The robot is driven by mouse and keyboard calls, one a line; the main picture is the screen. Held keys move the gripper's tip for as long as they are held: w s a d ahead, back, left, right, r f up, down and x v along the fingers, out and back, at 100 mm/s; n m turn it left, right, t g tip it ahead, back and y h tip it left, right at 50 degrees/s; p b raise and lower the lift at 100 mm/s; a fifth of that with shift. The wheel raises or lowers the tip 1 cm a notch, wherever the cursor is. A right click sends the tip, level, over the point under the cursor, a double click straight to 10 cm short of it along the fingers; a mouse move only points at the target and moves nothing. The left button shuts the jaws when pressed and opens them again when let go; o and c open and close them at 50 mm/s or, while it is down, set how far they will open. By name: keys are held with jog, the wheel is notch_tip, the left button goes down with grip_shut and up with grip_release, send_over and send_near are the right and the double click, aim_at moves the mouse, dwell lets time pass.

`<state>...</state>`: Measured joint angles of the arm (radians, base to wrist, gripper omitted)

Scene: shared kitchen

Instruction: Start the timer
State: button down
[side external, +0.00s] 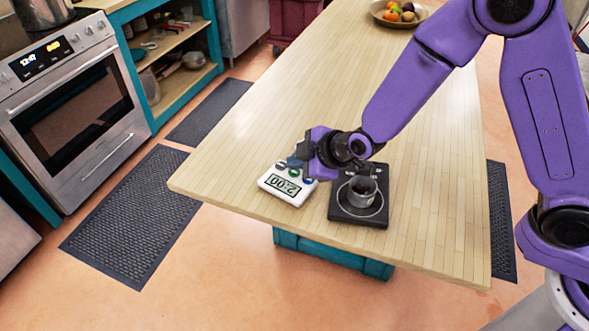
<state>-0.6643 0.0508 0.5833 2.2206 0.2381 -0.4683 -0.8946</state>
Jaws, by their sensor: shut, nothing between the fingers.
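The timer (286,186) is a small white box with a grey display. It lies near the front edge of the wooden table. The display appears upside down in this view and seems to read 2:00. Several round buttons line its far side. My gripper (295,163) is shut and empty, right at the timer's far side, over or against the buttons. I cannot tell whether the fingertips touch a button. The gripper hides part of the button row.
A black scale (343,212) with a dark metal cup (362,190) on it stands just right of the timer. A fruit bowl (396,18) sits at the table's far end. The wooden table (270,120) is clear elsewhere. An oven (70,100) stands at left.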

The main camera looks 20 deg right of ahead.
aim_at(297, 175)
jog(key=shift+f, duration=0.4)
dwell(0.5)
jog(key=shift+r, duration=0.85)
jog(key=shift+r, duration=0.1)
notch_tip(297, 175, up, 6)
jog(key=shift+f, duration=0.1)
dwell(0.5)
dwell(0.8)
